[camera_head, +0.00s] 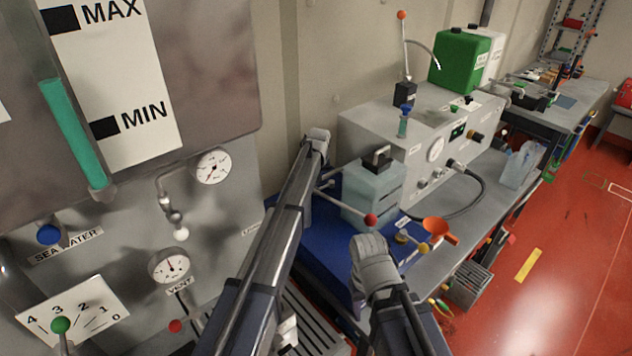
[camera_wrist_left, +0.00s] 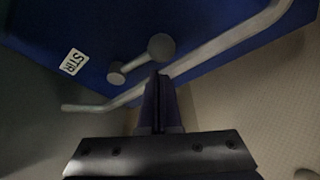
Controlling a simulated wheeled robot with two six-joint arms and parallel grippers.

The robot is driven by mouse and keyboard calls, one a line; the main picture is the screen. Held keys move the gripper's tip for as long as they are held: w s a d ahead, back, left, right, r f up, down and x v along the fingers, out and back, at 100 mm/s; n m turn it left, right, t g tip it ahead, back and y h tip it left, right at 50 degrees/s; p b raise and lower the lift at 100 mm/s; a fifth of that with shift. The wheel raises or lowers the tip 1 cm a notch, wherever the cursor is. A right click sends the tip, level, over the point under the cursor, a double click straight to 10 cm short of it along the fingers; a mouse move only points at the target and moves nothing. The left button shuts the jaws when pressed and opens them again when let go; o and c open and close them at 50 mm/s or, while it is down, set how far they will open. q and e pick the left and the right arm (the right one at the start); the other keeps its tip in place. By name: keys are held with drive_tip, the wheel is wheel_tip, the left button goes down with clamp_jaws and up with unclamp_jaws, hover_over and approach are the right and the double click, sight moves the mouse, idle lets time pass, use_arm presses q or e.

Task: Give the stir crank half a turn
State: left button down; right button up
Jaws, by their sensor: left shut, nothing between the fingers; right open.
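In the left wrist view the stir crank is a short grey arm with a round knob (camera_wrist_left: 161,46) at one end and a smaller round hub (camera_wrist_left: 116,73) at the other. It is mounted on a blue panel (camera_wrist_left: 215,28) beside a white STIR label (camera_wrist_left: 73,62). My left gripper (camera_wrist_left: 157,80) is shut and empty, its tips just below the knob; I cannot tell whether they touch. I cannot make out the crank in the head view. My right gripper (camera_head: 370,262) is open and empty in front of the blue cabinet (camera_head: 325,240).
A bent grey rail (camera_wrist_left: 205,53) runs close beside the crank. In the head view a lever with a red ball (camera_head: 371,220), an orange funnel (camera_head: 438,228) and a pale tank (camera_head: 374,190) stand near my arms. Gauges and valves line the left wall. Red floor on the right is mostly clear.

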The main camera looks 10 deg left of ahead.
use_arm(q)
drive_tip(key=w, duration=0.3)
drive_tip(key=shift+a+r, duration=0.15)
drive_tip(key=shift+r, duration=0.2)
drive_tip(key=s+r+m+p, duration=0.1)
drive_tip(key=s+r+p, duration=0.2)
drive_tip(key=r+p, duration=0.6)
drive_tip(key=shift+r+p, duration=0.15)
drive_tip(key=shift+p, duration=0.3)
drive_tip(key=b+x, duration=1)
drive_tip(key=shift+w+f, duration=0.1)
drive_tip(key=shift+f, duration=0.25)
drive_tip(key=s, duration=0.2)
drive_tip(key=s+d, duration=0.1)
drive_tip(key=s, duration=0.1)
